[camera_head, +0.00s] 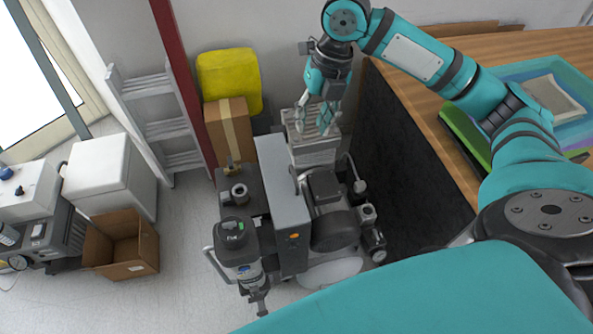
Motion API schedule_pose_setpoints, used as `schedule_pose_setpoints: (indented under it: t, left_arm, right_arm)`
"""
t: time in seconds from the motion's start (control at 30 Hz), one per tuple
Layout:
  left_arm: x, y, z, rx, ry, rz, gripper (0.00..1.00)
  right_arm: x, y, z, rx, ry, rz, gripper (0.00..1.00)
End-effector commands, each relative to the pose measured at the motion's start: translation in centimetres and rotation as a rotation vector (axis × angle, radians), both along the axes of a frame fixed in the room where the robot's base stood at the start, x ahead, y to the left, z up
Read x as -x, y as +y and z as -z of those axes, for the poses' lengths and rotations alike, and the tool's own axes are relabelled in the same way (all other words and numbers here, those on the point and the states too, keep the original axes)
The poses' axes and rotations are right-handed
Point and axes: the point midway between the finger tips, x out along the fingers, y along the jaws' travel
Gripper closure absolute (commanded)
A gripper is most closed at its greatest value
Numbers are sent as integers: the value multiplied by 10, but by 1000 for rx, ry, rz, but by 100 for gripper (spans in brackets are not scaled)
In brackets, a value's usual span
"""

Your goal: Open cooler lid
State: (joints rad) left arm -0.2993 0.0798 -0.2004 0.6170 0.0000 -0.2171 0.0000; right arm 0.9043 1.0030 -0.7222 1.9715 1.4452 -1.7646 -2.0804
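My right gripper (314,122) hangs with its fingers pointing down over a light grey ribbed box (316,158) behind the compressor. The fingers are spread apart with nothing seen between them. I cannot tell whether the fingertips touch the box. A white box with a flat, closed top (98,172) stands on the floor at the left, well away from the gripper. No lid stands raised in view, and I cannot tell for certain which box is the cooler. My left gripper is out of view.
A compressor unit with a grey panel (284,205) stands in the middle. A dark board (405,160) and wooden table (450,110) are at the right. A ladder (160,120), yellow container (228,80), and open cardboard box (122,245) stand left. Floor between them is clear.

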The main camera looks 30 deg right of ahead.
Motion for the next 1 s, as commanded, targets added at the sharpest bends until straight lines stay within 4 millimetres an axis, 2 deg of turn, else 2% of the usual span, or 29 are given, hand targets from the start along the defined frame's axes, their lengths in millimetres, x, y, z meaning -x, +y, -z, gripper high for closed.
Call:
schedule_pose_setpoints:
  t: [0.17,0.7,0.8,1.0]
  left_arm:
    - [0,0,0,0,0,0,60]
    - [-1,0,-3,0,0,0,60]
    - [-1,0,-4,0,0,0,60]
    - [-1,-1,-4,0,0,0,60]
  right_arm:
    - [0,6,28,-1,6,-1,68]
    - [-6,28,139,-1,3,1,68]
    - [-7,31,152,-2,2,1,68]
    - [-8,32,166,0,0,2,68]
